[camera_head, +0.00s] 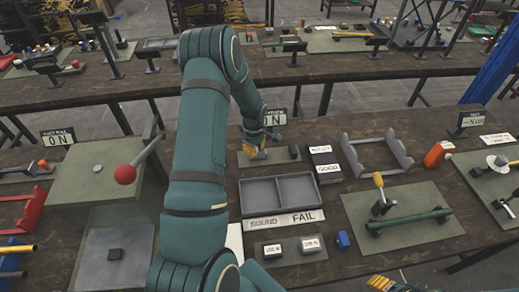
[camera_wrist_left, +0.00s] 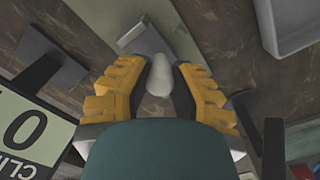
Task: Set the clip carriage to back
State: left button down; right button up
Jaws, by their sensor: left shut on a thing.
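My left gripper (camera_head: 254,153) reaches down over a small green-grey base plate (camera_head: 281,166) in the middle of the near bench. In the left wrist view, its yellow fingers (camera_wrist_left: 157,85) are closed around a pale rounded knob (camera_wrist_left: 159,76), which seems to belong to the clip carriage. A flat grey piece (camera_wrist_left: 135,34) lies just beyond the knob. Dark end posts (camera_wrist_left: 42,72) stand on both sides. A sign (camera_wrist_left: 30,130) starting "CLI" is beside it. The gripper hides most of the carriage in the head view. Yellow parts, seemingly my right gripper (camera_head: 383,284), show at the bottom edge.
A two-part grey tray (camera_head: 280,205) labelled "SOUND" and "FAIL" is in front of the plate. A grey cradle (camera_head: 375,152) and a green bar fixture (camera_head: 410,219) are to the right.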

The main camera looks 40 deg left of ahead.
pick_arm(q)
jog(key=shift+s+a, duration=0.15)
jog(key=shift+s, duration=0.05)
jog(key=c, duration=0.7)
grip_release()
jog(key=shift+a, duration=0.1)
jog(key=shift+c, duration=0.2)
jog(key=shift+r, duration=0.15)
notch_tip(320, 180, up, 12)
jog(key=shift+f, duration=0.25)
